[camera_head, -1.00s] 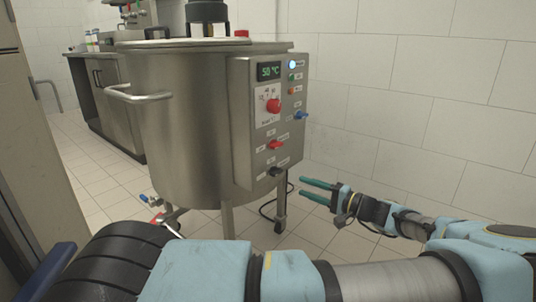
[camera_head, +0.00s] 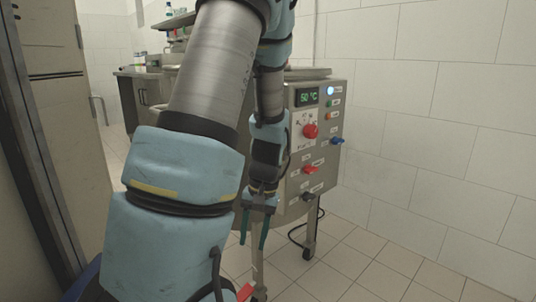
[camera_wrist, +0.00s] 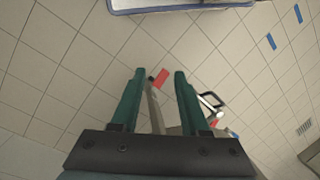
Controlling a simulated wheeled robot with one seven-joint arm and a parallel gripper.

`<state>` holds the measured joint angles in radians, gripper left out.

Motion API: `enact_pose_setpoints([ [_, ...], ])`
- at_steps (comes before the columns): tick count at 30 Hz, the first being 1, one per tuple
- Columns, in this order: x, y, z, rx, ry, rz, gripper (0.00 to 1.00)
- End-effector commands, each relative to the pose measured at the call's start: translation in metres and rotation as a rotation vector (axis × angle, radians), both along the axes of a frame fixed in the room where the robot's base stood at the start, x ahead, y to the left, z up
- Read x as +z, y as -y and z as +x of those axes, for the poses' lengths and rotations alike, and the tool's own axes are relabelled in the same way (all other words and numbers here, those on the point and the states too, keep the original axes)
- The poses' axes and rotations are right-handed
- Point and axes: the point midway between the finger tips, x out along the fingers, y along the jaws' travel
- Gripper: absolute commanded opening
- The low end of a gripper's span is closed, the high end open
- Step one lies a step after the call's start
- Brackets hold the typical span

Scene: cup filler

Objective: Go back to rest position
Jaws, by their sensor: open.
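My gripper (camera_head: 253,240) is in the middle of the head view, hanging down with its two green fingers apart and empty. It is in front of the steel cup filler's control box (camera_head: 318,135), and my arm hides most of the tank. In the wrist view my gripper (camera_wrist: 159,76) is open over the tiled floor, with a thin metal leg and a red piece (camera_wrist: 161,77) seen between and beyond the fingers. I cannot tell how close the fingers are to the leg.
The control box carries a lit 50 °C display (camera_head: 307,96) and a red knob (camera_head: 311,131). A white tiled wall (camera_head: 430,110) stands at the right. A tall cabinet (camera_head: 62,110) is at the left. The tiled floor (camera_head: 385,260) at the right is clear.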

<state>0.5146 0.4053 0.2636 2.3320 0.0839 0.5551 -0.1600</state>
Motion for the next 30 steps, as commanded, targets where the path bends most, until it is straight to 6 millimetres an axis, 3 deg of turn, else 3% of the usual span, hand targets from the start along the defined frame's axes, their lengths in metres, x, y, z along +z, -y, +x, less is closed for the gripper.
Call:
enact_pose_setpoints([
  [3,0.026,-0.010,-0.010,0.035,0.064,-0.092,0.45],
  [15,0.074,-0.033,-0.037,0.074,0.247,-0.199,0.45],
  [26,0.150,-0.031,-0.035,0.068,0.237,-0.198,0.45],
  [30,0.190,-0.031,-0.035,0.068,0.237,-0.197,0.45],
])
